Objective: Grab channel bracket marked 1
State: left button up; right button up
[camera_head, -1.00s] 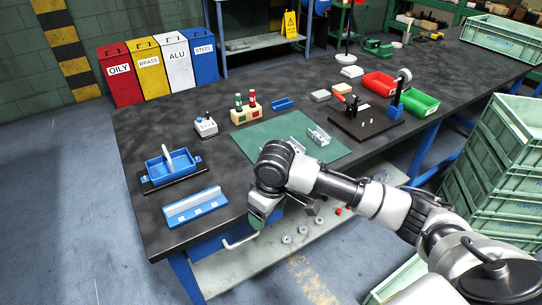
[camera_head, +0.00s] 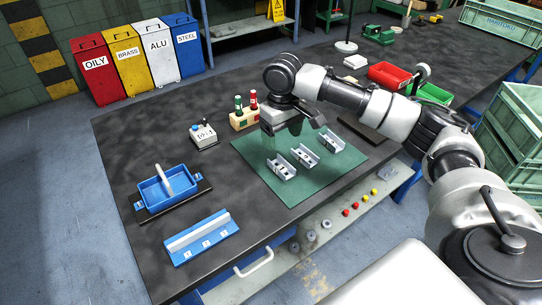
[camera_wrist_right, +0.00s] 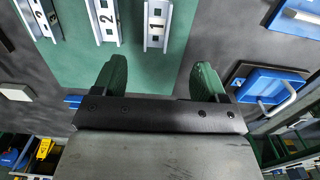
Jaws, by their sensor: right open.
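Three grey metal channel brackets lie in a row on the green mat (camera_head: 318,188). My right gripper (camera_head: 283,135) is above the mat, just behind the brackets in the head view. In the right wrist view its green fingers (camera_wrist_right: 159,78) stand apart with nothing between them, and bracket 1 lies beyond the gap. My left gripper is not in view.
A blue tray (camera_head: 152,192) and a blue fixture with small labels (camera_head: 200,238) stand left of the mat. Red (camera_head: 392,75) and green bins (camera_head: 435,94) are at right.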

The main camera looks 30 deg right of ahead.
aim_at(281, 169)
notch_tip(281, 169, down, 5)
jog(key=shift+f, duration=0.35)
jog(key=f, duration=0.3)
jog(key=f+b, duration=0.1)
jog(key=f, duration=0.1)
jog(key=shift+w+d, duration=0.15)
jog(key=shift+d, duration=0.1)
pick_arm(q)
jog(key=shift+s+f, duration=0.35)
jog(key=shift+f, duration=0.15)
pick_arm(e)
jog(key=shift+c, duration=0.3)
jog(key=c, duration=1)
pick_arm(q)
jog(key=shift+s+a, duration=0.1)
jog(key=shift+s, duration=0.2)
pick_arm(e)
jog(key=shift+r, duration=0.1)
jog(key=shift+c, duration=0.3)
jog(key=shift+r, duration=0.1)
